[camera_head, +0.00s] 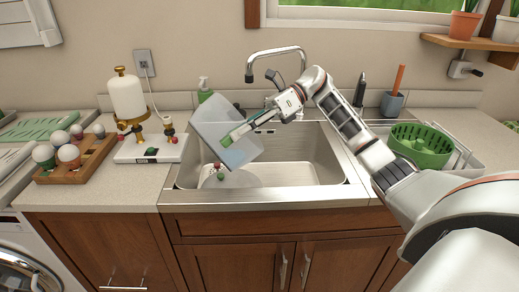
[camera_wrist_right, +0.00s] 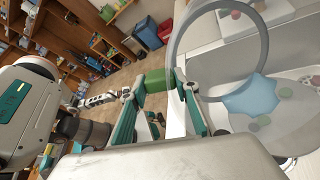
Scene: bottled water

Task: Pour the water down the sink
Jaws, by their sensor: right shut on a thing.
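My right gripper (camera_head: 228,141) reaches over the sink (camera_head: 300,172) from the right. It is shut on the green handle (camera_wrist_right: 155,80) of a clear, see-through pitcher (camera_head: 212,112). The pitcher is tilted over the left part of the sink. In the right wrist view its round rim (camera_wrist_right: 176,58) shows large. A pale blue patch that looks like water (camera_wrist_right: 252,98) shows by the rim; I cannot tell whether it is inside the pitcher or below. A whitish patch with small red and green bits (camera_head: 218,172) lies low at the sink's left. My left gripper is not identifiable.
The faucet (camera_head: 272,52) rises behind the sink. A green soap bottle (camera_head: 204,90) stands behind the pitcher. On the left are a white dispenser (camera_head: 127,97) and a wooden tray (camera_head: 100,150) of egg-like balls. A green colander (camera_head: 421,146) stands on the right.

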